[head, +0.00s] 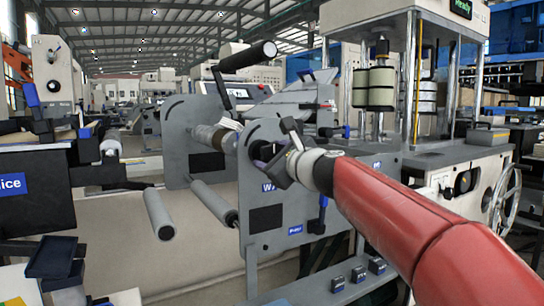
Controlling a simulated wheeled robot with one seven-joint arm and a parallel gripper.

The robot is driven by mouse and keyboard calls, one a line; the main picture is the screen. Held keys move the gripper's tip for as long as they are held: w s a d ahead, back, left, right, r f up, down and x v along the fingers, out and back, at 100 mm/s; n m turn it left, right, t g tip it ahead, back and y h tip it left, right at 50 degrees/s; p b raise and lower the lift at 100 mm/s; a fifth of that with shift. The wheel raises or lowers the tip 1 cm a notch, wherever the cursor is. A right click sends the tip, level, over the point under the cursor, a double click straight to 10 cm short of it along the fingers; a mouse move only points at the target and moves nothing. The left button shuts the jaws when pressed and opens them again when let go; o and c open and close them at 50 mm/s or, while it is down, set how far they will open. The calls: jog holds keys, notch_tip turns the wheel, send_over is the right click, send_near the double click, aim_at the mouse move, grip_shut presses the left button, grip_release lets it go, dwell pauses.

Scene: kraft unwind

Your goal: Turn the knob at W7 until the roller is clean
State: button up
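The grey unwind stand has two upright side plates, and the near plate (260,215) carries a blue label (268,187) that appears to start with "W". My gripper (262,155) is at the upper part of this plate, just above the label. A dark, purplish round part (262,149) shows at the gripper; it may be the knob, mostly hidden. I cannot tell whether the fingers touch it or are closed. Two grey rollers (158,214) (214,204) stick out below. Whether any is clean is too small to tell.
A black-handled lever (247,57) rises above the stand. A pale press with steel columns (407,80) and a handwheel (505,196) stands at right. Dark trays (52,257) are at lower left. Small dark blocks (358,274) sit at the bottom, near my red arm.

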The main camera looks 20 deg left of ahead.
jog(key=c, duration=0.4)
jog(key=shift+o, duration=0.2)
jog(key=shift+r+m+p, duration=0.1)
jog(key=shift+m+p, duration=0.45)
jog(key=shift+m, duration=0.35)
jog(key=m+p, duration=0.1)
jog(key=m, duration=0.2)
jog(key=shift+m+p, duration=0.7)
jog(key=shift+m, duration=0.5)
jog(key=m, duration=0.2)
jog(key=shift+m, duration=0.3)
jog(key=m, duration=0.5)
jog(key=o, duration=1)
jog(key=shift+d, duration=0.1)
